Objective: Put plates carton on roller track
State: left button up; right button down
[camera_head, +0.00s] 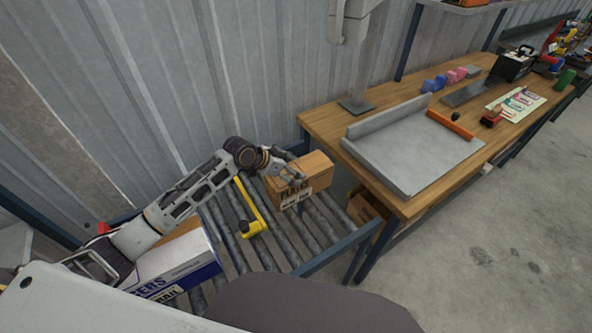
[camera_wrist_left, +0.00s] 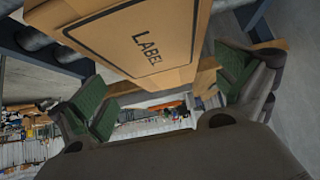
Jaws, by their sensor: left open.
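The plates carton (camera_head: 310,183), a brown box with "PLATES" printed on its side, sits at the right end of the roller track (camera_head: 283,240), beside the workbench. My left gripper (camera_head: 290,178) reaches in from the left and is at the carton's near left side. In the left wrist view the carton (camera_wrist_left: 150,40) shows a face marked "LABEL", and the green-padded fingers of my left gripper (camera_wrist_left: 168,92) are spread apart near its edge. I cannot tell whether they touch it. My right gripper is not in view.
A blue and white carton (camera_head: 175,265) lies on the near left of the track, under my left arm. A yellow stop bar (camera_head: 250,208) lies across the rollers. The wooden workbench (camera_head: 330,118) with a grey tray (camera_head: 415,145) stands at right. Another brown box (camera_head: 362,208) is beneath it.

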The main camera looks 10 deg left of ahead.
pick_arm(q)
jog(key=v, duration=0.6)
jog(key=shift+f, duration=0.1)
jog(key=shift+s+a+r, duration=0.25)
jog(key=shift+s+r, duration=0.05)
jog(key=shift+r, duration=0.1)
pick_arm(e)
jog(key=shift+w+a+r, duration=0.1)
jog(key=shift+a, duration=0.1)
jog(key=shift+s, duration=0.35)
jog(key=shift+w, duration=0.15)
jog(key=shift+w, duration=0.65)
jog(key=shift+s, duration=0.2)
